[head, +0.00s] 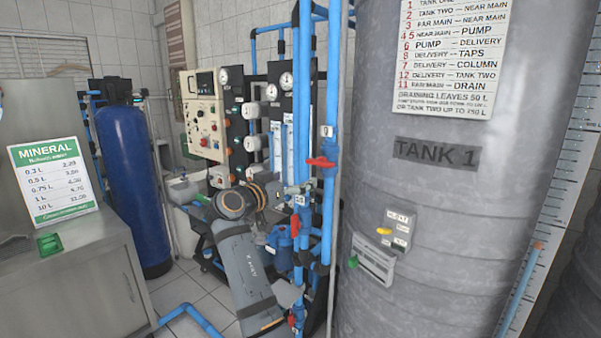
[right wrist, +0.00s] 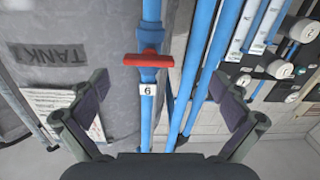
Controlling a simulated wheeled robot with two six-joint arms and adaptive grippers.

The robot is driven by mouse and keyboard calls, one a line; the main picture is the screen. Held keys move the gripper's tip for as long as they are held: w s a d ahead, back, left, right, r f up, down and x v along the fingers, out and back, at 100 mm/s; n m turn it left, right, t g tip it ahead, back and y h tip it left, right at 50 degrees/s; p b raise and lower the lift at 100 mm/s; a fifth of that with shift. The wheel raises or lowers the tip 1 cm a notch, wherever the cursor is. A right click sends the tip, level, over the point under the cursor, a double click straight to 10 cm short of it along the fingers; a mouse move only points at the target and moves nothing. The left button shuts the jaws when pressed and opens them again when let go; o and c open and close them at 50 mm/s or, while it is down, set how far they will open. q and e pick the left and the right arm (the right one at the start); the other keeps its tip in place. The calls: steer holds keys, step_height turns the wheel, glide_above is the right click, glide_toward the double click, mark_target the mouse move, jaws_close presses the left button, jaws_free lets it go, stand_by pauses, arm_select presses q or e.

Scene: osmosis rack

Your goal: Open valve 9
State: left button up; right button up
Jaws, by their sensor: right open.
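Valve 9 has a red lever handle (head: 321,162) on an upright blue pipe in front of Tank 1, in the head view. Its handle lies crosswise to the pipe, with a white number tag (head: 326,131) above it. In the right wrist view, which is upside down, the red handle (right wrist: 150,60) and the tag (right wrist: 147,89) show between my fingers. My right gripper (right wrist: 158,86) is open and empty, facing the valve and apart from it. In the head view it is small, beyond my arm and below the handle. My left gripper is not in view.
Tank 1 (head: 430,200) stands close on the right, with a small box (head: 372,262) on its wall. Other blue pipes (head: 303,100) run beside the valve. Another red handle (head: 295,224) is lower down. Behind are the control panel (head: 203,115) and gauges.

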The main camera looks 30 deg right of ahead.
mark_target(317, 162)
steer(key=shift+m+g, duration=0.3)
steer(key=shift+m, duration=0.4)
steer(key=w+d+r+p, duration=0.1)
steer(key=d, duration=0.2)
steer(key=d+r+p, duration=0.1)
steer(key=d, duration=0.2)
steer(key=w+d+p, duration=0.1)
steer(key=d+p, duration=0.1)
steer(key=d, duration=0.1)
steer(key=shift+w+r, duration=0.3)
steer(key=shift+r, duration=0.1)
steer(key=shift+w+d+f, duration=0.1)
steer(key=shift+w+d, duration=0.05)
steer(key=shift+d, duration=0.15)
steer(key=c, duration=1.1)
